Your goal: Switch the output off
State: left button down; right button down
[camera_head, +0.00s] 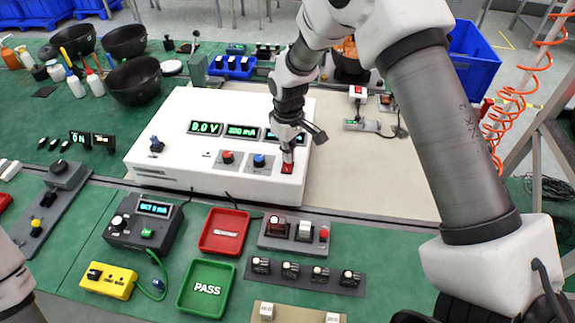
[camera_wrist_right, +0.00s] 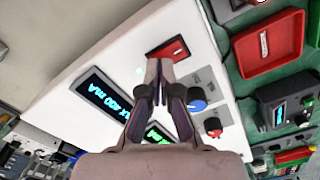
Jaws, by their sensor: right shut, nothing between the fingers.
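The white power supply box (camera_head: 155,172) stands on the bench with green-lit displays, a red knob (camera_head: 227,157) and a blue knob (camera_head: 259,160). Its left display (camera_head: 206,128) reads 0.0V. A red rocker switch (camera_head: 287,169) sits at the right end of its front panel. My right gripper (camera_head: 288,156) is shut and empty, pointing down at this switch. In the right wrist view the fingertips (camera_wrist_right: 159,66) are at the near edge of the red switch (camera_wrist_right: 173,47). I cannot tell whether they touch it. My left gripper is out of view.
A red tray (camera_head: 224,231) and a green PASS tray (camera_head: 206,289) lie in front of the box. A grey switch block (camera_head: 293,235) is close in front of the rocker. Black bowls (camera_head: 133,82) stand at back left, a blue bin (camera_head: 470,55) at back right.

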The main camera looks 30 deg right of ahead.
jog(key=shift+f, duration=0.65)
jog(key=shift+s, duration=0.1)
notch_tip(320, 180, up, 7)
jog(key=p, duration=0.6)
jog(key=shift+r, duration=0.1)
dwell(0.4)
